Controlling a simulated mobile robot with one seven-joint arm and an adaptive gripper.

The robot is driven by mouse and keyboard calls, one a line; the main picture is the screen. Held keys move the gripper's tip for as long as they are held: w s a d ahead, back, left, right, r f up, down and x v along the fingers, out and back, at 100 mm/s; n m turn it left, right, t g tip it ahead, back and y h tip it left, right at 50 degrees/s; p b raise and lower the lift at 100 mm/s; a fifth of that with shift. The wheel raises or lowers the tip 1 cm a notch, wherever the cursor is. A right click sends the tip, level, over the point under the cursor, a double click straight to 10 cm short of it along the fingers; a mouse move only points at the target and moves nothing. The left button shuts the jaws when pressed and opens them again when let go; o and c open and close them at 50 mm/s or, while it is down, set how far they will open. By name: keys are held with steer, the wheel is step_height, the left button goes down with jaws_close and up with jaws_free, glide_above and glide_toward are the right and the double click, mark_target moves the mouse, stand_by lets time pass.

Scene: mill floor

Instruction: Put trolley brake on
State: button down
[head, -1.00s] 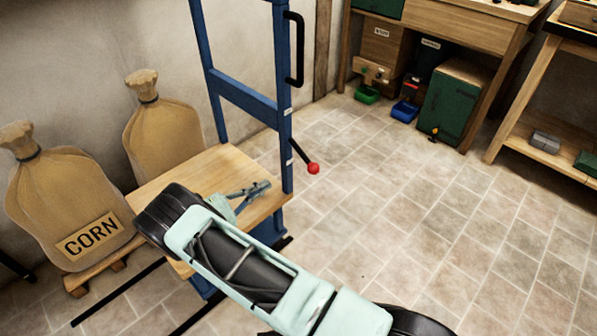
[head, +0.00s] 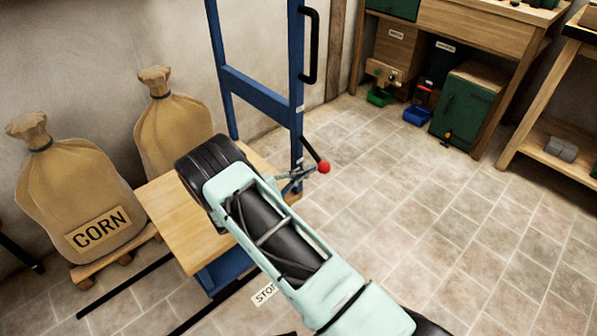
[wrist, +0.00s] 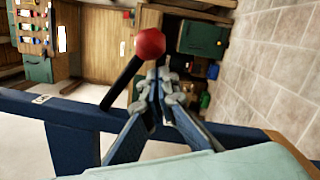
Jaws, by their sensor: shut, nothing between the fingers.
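The trolley has a blue frame (head: 262,96) and a wooden deck (head: 172,215). Its brake lever (head: 311,151) is a short black rod on the right post, slanting down and outward to a red knob (head: 324,167). In the wrist view the lever (wrist: 122,84) and the red knob (wrist: 150,43) stand just left of my fingertips. My gripper (head: 308,174) is shut and empty, close beside the knob end of the lever. In the wrist view my gripper (wrist: 167,84) overlaps the lever's side; I cannot tell whether it touches.
Two sacks, one marked CORN (head: 100,230), stand left of the trolley by the wall. A black handle (head: 311,45) is on the post above the lever. A workbench (head: 450,35) with boxes underneath and a shelf (head: 550,155) stand behind. The tiled floor to the right is clear.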

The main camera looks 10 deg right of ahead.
steer(key=shift+s+d+r, duration=0.2)
steer(key=shift+s, duration=0.1)
stand_by(0.4)
steer(key=shift+s+d+r+n, duration=0.15)
steer(key=shift+n, duration=0.25)
